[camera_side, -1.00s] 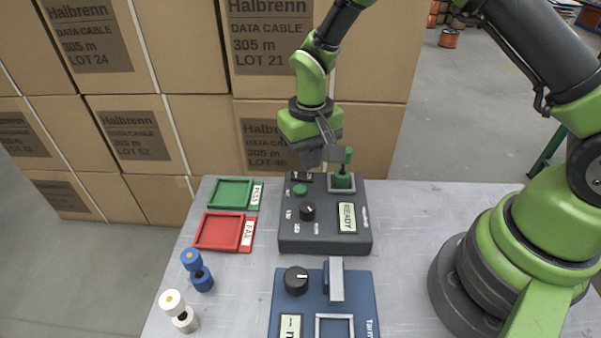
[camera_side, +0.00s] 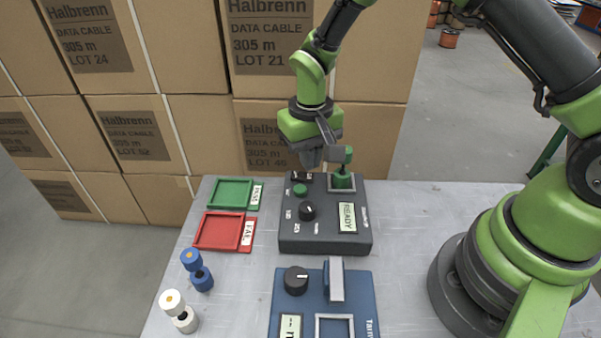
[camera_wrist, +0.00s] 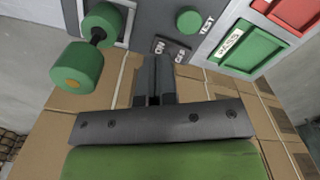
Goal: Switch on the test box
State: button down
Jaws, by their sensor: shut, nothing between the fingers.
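The dark grey test box (camera_side: 325,240) stands on the table, its display (camera_side: 347,217) reading READY. Its rocker switch, marked ON and OFF, shows in the wrist view (camera_wrist: 172,50) at the back left corner of the box. My gripper (camera_wrist: 155,60) is shut and empty, its fingertips at the switch and partly covering it. In the side view my gripper (camera_side: 311,166) is just over that corner. Whether the fingers touch the switch I cannot tell. A green spool (camera_side: 342,172) stands in the box's square holder, beside the fingers.
The green TEST button (camera_side: 299,190) and a black knob (camera_side: 307,211) are close by on the box. Green PASS (camera_side: 254,195) and red FAIL (camera_side: 248,232) trays lie left. Blue (camera_side: 203,279) and white (camera_side: 185,319) spools, a blue machine (camera_side: 365,290) and stacked cartons (camera_side: 370,120) surround it.

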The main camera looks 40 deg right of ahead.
notch_tip(320, 180, up, 7)
dwell(0.9)
notch_tip(320, 180, up, 9)
jog(key=t, duration=0.2)
send_over(309, 176)
jog(key=s+d, duration=0.1)
jog(key=s, duration=0.2)
jog(key=s+r+t+y, duration=0.1)
jog(key=s+r, duration=0.3)
jog(key=s, duration=0.4)
jog(key=s+d+r+m+t+y, duration=0.1)
jog(key=s+r+t, duration=0.3)
jog(key=s, duration=0.4)
jog(key=shift+s+d, duration=0.15)
jog(key=shift+s, duration=0.05)
jog(key=shift+r, duration=0.1)
